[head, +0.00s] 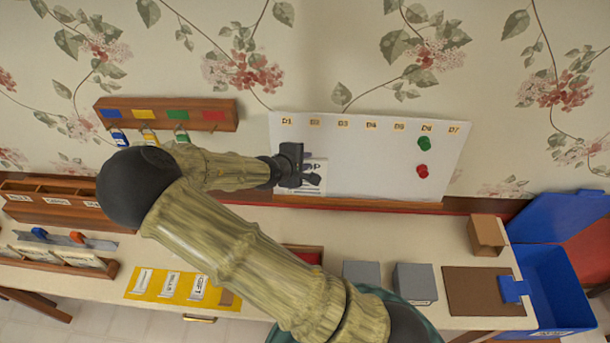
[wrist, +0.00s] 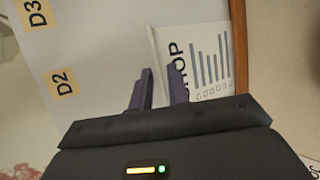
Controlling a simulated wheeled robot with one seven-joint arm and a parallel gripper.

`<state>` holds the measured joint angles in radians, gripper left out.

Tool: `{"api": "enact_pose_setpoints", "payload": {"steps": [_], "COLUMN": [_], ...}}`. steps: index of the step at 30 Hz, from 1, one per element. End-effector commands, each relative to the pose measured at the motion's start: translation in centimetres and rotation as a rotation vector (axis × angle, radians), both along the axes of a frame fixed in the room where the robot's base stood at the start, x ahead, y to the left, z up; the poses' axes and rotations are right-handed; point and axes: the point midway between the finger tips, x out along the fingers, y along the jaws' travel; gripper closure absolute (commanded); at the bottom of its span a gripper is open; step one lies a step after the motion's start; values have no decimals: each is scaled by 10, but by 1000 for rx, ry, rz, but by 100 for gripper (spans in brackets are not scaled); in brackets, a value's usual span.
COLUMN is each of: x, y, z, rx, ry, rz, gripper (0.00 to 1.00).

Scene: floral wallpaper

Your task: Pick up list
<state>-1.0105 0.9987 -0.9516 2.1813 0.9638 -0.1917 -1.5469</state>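My gripper (head: 308,167) is at the list's upper part. In the wrist view the two dark fingers of my gripper (wrist: 161,82) stand a little apart, with a narrow gap. One finger overlaps the list's edge and the other is over the board. I cannot tell whether they touch the paper.
Green and red magnets (head: 423,157) are on the board's right. A key rack (head: 165,114) hangs at left. Below, the desk (head: 345,240) holds wooden trays (head: 50,208), a yellow mat (head: 230,299), grey boxes (head: 414,282) and a brown box (head: 486,235). A blue bin (head: 560,285) stands right.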

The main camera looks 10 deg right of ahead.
Motion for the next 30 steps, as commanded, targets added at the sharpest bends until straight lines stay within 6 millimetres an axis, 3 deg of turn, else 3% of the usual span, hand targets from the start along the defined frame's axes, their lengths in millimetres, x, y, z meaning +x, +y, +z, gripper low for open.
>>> {"api": "enact_pose_setpoints", "payload": {"steps": [3, 6, 22, 30], "x": [0, 0, 0, 1], "y": [0, 0, 0, 1], "z": [0, 0, 4, 34], "rx": [0, 0, 0, -1], "ry": [0, 0, -1, -4], "rz": [0, 0, 0, 2], "gripper": [83, 100, 100, 100]}}
